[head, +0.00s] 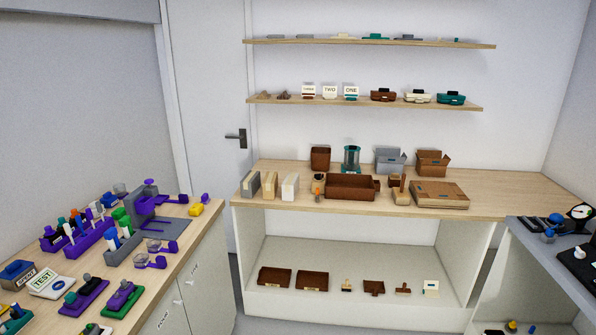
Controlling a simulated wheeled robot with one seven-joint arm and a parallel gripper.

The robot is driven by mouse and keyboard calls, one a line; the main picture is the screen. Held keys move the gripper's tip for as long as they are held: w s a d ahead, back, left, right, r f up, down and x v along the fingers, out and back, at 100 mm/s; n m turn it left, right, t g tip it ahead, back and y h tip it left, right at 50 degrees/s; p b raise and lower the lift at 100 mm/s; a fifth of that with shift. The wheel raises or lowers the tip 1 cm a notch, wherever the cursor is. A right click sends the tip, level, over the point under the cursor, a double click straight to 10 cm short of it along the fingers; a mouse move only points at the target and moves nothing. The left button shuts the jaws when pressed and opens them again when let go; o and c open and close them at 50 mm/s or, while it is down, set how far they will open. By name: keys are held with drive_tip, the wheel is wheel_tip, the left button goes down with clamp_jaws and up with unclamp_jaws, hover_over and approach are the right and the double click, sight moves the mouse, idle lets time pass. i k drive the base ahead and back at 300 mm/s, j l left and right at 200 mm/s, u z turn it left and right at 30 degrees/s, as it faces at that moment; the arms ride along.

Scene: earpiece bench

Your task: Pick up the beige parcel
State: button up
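No single thing is clearly marked as the beige parcel. An upright beige block (269,185) stands at the left end of the back bench top, between a grey block (250,183) and a white block (290,186). A flat brown cardboard stack (439,195) lies at the right on the same bench top. From this distance I cannot tell whether either is a parcel. My gripper is not in view.
The back bench (510,195) also holds a brown tray (350,187), a grey open box (390,161) and a brown open box (432,163). A cluttered left counter (200,232) and a grey right table (540,258) flank open floor. The bench's right end is clear.

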sight(270, 183)
drive_tip(key=i+l+u, duration=0.1)
drive_tip(key=i+u, duration=0.35)
drive_tip(key=i+l+u, duration=0.2)
drive_tip(key=i+u, duration=0.3)
drive_tip(key=i+l+u, duration=0.25)
drive_tip(key=l+u, duration=0.2)
drive_tip(key=i+l+u, duration=0.25)
drive_tip(key=u, duration=0.25)
drive_tip(key=i+l+u, duration=0.25)
drive_tip(key=l+u, duration=0.2)
drive_tip(key=i+l+u, duration=0.15)
drive_tip(key=l+u, duration=0.35)
drive_tip(key=i+l+u, duration=0.1)
drive_tip(key=l+u, duration=0.25)
drive_tip(key=u, duration=0.15)
drive_tip(key=l+u, duration=0.25)
drive_tip(key=l, duration=0.45)
